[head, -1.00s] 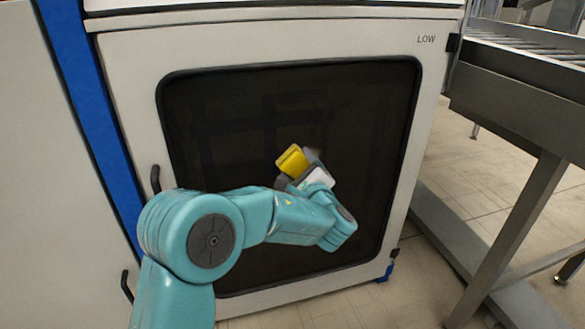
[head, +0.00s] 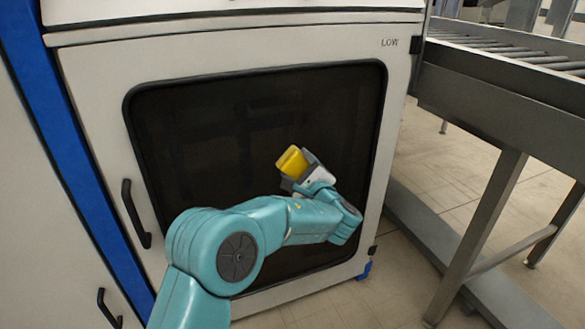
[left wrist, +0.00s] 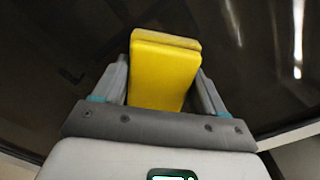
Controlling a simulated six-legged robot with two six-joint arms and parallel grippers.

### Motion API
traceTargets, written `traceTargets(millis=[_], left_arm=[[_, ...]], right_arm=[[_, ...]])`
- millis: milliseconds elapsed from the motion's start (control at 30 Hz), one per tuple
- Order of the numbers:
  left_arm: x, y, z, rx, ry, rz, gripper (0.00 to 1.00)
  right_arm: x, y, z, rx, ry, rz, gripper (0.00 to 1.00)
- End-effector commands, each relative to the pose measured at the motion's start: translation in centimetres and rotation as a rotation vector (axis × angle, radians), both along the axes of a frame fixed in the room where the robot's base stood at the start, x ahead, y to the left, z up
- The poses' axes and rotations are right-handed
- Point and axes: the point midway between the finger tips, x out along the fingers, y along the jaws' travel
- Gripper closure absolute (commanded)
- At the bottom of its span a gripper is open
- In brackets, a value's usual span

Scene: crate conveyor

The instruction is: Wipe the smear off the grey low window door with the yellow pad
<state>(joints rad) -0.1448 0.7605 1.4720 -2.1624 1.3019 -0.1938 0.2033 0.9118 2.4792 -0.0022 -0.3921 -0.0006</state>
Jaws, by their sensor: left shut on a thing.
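The grey low window door (head: 235,55) is shut in front of me, with "LOW" printed at its upper right and a dark window (head: 220,130) in a black frame. My left gripper (head: 300,169) is in front of the window's right half, shut on the yellow pad (head: 291,160). In the left wrist view the pad (left wrist: 165,75) sits between the two fingers (left wrist: 160,90), its far end towards the dark glass. I cannot tell whether it touches the glass. No smear is clearly visible; the pad and arm cover part of the window. My right gripper is not in view.
A black door handle (head: 135,213) is on the door's left edge, beside a blue strip (head: 75,165). A roller conveyor (head: 500,85) on metal legs stands close on the right. Tiled floor (head: 435,180) shows between them.

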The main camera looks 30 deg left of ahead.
Motion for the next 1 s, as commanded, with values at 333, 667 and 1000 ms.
traceTargets(millis=[333, 667, 1000], left_arm=[[-1.6, 1.7, -0.3, -0.001, -0.003, 0.004, 0.53], [-3.0, 2.7, 0.0, -0.002, -0.002, 0.004, 0.53], [-5.2, 4.8, 0.0, 0.0, -0.001, 0.005, 0.53]], right_arm=[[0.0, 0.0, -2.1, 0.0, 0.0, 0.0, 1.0], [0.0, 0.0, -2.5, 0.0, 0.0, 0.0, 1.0], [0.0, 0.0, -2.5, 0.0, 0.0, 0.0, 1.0]])
